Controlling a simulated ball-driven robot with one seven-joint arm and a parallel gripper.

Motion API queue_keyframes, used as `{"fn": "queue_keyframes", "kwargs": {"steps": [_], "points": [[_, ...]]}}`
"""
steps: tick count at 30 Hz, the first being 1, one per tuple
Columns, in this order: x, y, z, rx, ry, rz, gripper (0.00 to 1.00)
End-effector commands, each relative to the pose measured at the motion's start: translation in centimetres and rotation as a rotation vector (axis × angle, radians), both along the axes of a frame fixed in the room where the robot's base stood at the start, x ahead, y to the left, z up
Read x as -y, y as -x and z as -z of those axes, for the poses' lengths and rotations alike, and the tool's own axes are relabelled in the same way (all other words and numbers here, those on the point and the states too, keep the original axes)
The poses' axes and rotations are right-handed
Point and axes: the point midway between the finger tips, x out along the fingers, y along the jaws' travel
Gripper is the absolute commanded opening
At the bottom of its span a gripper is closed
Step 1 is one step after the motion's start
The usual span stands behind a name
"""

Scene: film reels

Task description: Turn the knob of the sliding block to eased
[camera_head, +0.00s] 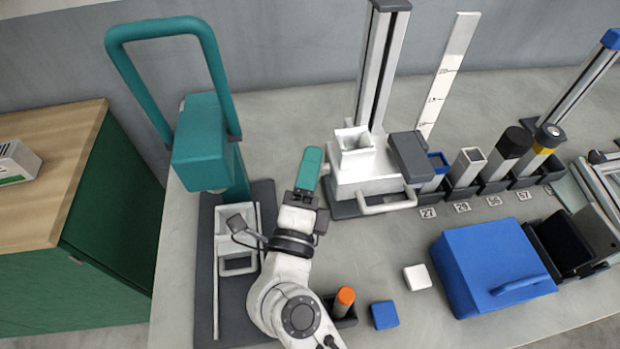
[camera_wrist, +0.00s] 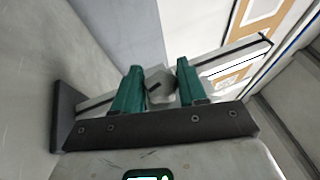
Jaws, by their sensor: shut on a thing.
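The white sliding block (camera_head: 365,187) sits low on an upright metal column, with a funnel-like top and a looped handle at its front. My gripper (camera_head: 313,165) is at the block's left side, its teal finger close to the block. In the wrist view a small grey faceted knob (camera_wrist: 159,84) with a dark mark lies between the two teal fingers of my gripper (camera_wrist: 160,82), which is shut on it. The knob is hidden in the head view. No wording that tells its setting can be read.
A teal press (camera_head: 204,150) with a tall looped handle stands left of my arm. A row of tubes in a dark rack (camera_head: 530,180) stands to the right. A blue box (camera_head: 490,265), a white cube (camera_head: 417,277) and a blue cube (camera_head: 384,315) are in front.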

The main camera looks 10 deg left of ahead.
Motion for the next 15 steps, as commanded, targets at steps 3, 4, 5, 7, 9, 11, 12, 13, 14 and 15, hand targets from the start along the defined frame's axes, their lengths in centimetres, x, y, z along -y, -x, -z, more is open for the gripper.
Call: {"fn": "queue_keyframes", "kwargs": {"steps": [3,4,5,7,9,11,12,13,14,15], "points": [[-0.05,0.00,0.81,0.059,-0.017,0.000,0.11],[-0.04,0.01,0.78,0.074,-0.022,0.000,0.11],[-0.05,0.01,0.77,0.085,-0.026,0.000,0.11],[-0.04,0.02,0.70,0.112,-0.034,0.000,0.11],[-0.04,0.02,0.61,0.134,-0.040,-0.001,0.11],[-0.05,0.03,0.52,0.149,-0.045,-0.001,0.11],[-0.05,0.03,0.45,0.157,-0.047,0.000,0.11],[-0.05,0.02,0.42,0.162,-0.048,0.000,0.11],[-0.05,0.03,0.38,0.167,-0.051,-0.001,0.11],[-0.05,0.03,0.34,0.171,-0.052,-0.001,0.11]]}}
